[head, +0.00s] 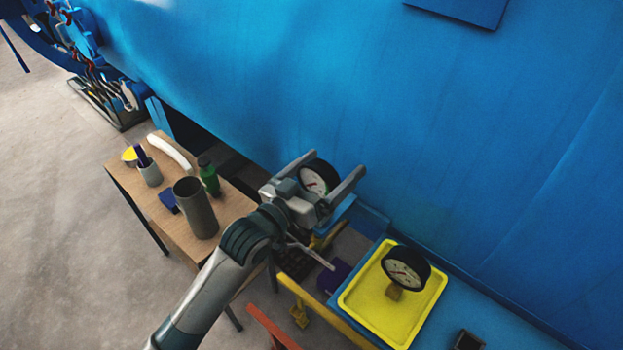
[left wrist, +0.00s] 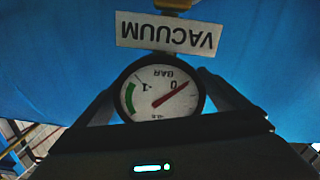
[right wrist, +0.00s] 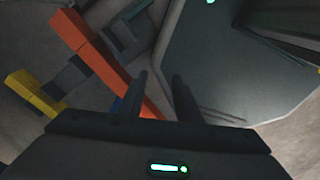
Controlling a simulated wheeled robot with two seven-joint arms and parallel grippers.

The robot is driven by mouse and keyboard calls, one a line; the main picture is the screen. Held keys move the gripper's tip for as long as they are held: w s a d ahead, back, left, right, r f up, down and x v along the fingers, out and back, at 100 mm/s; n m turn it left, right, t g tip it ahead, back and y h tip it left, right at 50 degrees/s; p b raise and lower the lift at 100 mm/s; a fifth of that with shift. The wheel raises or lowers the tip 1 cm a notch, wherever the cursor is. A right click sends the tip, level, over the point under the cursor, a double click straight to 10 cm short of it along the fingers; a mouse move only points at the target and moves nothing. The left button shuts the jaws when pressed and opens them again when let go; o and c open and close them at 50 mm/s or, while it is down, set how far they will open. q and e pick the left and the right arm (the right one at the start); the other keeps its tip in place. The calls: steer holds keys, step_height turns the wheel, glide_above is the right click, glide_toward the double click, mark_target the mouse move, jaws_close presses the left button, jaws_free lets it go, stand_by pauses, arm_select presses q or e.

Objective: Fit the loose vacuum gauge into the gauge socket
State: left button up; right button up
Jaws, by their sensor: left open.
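A round vacuum gauge (head: 316,180) with a black case and white dial stands against the blue vessel wall. My left gripper (head: 337,163) is around it, one finger on each side, open. In the left wrist view the gauge dial (left wrist: 160,95) reads BAR, upside down, with the needle near 0. A VACUUM label (left wrist: 168,32) and a brass fitting (left wrist: 170,5) show beyond it; how the stem sits in the socket is hidden. My right gripper (right wrist: 160,77) shows only in the right wrist view, fingers apart and empty.
A second black-cased gauge (head: 406,268) rests on a yellow tray (head: 362,303) at lower right. A wooden table (head: 150,200) at left holds a tall cylinder (head: 196,208), a green bottle (head: 209,178) and a cup. An orange bar (right wrist: 98,55) lies beyond my right gripper.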

arm_select(q)
steer(key=b+v, duration=0.3)
steer(key=v, duration=1.4)
steer(key=shift+b, duration=0.3)
steer(key=shift+s+a+r, duration=0.1)
stand_by(0.3)
